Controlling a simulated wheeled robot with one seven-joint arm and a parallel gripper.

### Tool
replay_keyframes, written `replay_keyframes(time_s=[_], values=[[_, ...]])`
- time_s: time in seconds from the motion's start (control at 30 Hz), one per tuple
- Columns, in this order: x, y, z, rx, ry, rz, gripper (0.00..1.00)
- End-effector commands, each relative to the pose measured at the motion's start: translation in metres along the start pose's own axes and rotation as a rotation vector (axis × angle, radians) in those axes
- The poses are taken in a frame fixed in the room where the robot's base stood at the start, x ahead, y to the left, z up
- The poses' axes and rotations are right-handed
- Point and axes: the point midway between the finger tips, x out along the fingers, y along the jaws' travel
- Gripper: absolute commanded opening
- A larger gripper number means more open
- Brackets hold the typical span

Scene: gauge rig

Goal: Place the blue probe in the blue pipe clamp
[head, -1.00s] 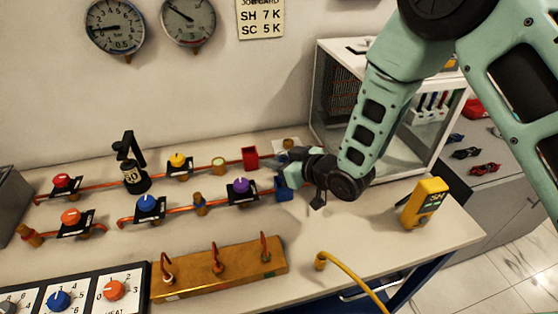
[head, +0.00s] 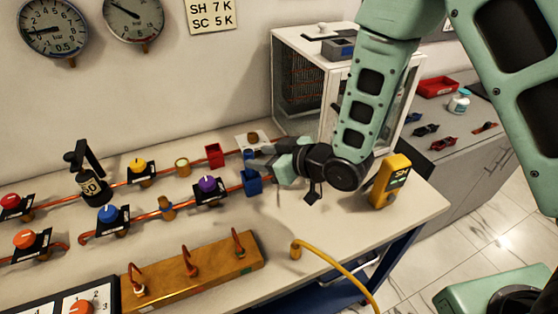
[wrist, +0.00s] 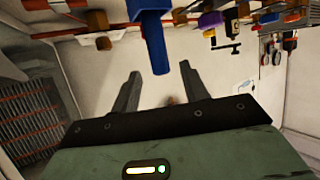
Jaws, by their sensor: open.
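The blue pipe clamp (head: 252,183) is a small open block at the right end of the front copper pipe. My gripper (head: 262,161) is just above and behind it in the head view, with its jaws open. In the wrist view, a blue block with a narrower rod, seemingly the blue probe (wrist: 156,50), hangs from the top edge. Its lower end is between and just beyond my open fingertips (wrist: 161,80), touching neither finger visibly. A blue patch also shows by the fingertips in the head view (head: 249,155). Whether the probe sits inside the clamp is unclear.
A red clamp (head: 214,155) is on the rear pipe. A purple valve (head: 207,186) stands left of the blue clamp. A glass-fronted cabinet (head: 300,85) is behind my arm. A yellow meter (head: 391,182) stands right, and a brass manifold (head: 190,268) lies in front.

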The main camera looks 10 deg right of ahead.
Motion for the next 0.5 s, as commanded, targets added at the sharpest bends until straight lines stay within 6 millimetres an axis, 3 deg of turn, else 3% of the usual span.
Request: replay_keyframes(time_s=[0.2,0.5], values=[[-0.038,0.001,0.001,0.001,0.001,0.002,0.45],[-0.054,0.000,0.000,0.001,-0.001,0.001,0.45]])
